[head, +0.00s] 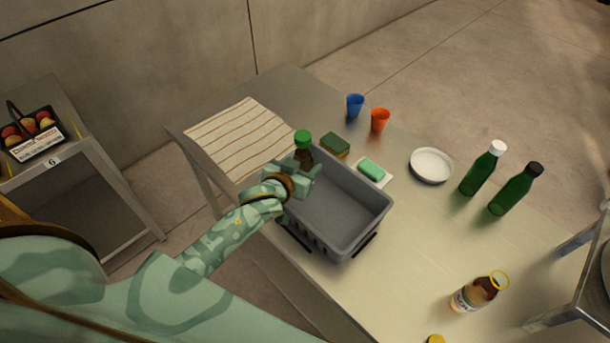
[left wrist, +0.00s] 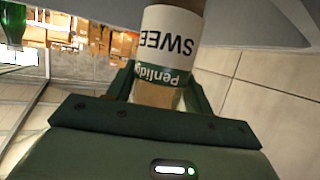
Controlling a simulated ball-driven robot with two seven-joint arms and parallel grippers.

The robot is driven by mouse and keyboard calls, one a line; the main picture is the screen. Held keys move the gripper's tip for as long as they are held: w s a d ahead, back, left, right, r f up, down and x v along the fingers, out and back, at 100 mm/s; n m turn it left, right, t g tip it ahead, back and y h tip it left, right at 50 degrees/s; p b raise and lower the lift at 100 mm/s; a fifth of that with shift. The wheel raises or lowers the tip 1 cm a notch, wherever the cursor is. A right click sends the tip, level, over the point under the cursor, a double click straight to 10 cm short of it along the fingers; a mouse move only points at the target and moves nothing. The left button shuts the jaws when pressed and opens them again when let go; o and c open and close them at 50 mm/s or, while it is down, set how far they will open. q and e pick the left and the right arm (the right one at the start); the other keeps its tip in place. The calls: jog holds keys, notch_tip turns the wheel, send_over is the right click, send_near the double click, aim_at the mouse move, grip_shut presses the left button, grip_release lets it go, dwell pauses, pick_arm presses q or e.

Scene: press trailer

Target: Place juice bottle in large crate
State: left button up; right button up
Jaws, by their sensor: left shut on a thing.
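The juice bottle (head: 304,142), brown with a green cap, is in my left gripper (head: 304,170), at the far left corner of the grey large crate (head: 364,228). In the left wrist view the same bottle (left wrist: 170,45) shows a white and green label between the fingers of the left gripper (left wrist: 160,90), which is shut on it. The fingers hide the bottle's lower part in the head view, so I cannot tell how high its base is. The crate stands on the table and its visible floor is empty. My right gripper is not in view.
On the table (head: 420,240) are a sponge (head: 335,145), a green soap (head: 372,170), blue (head: 355,105) and orange (head: 380,120) cups, a white dish (head: 431,165), green bottles (head: 483,173) and a brown bottle (head: 474,294). A striped cloth (head: 240,138) lies at the left.

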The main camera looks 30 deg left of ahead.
pick_arm(q)
jog(key=shift+w+a+f, duration=0.2)
jog(key=shift+w+f, duration=0.7)
jog(key=shift+f, duration=0.05)
jog(key=shift+w+f+b, duration=0.2)
jog(key=shift+f+b, duration=0.65)
jog(key=shift+f, duration=0.9)
jog(key=shift+f, duration=0.15)
jog(key=o, duration=1.4)
jog(key=shift+s, duration=0.1)
jog(key=shift+s+r, duration=0.2)
jog(key=shift+s, duration=0.05)
jog(key=p+v, duration=0.2)
jog(key=v, duration=0.9)
jog(key=shift+s+a+r, duration=0.1)
jog(key=shift+s+r, duration=0.05)
jog(key=shift+s, duration=0.05)
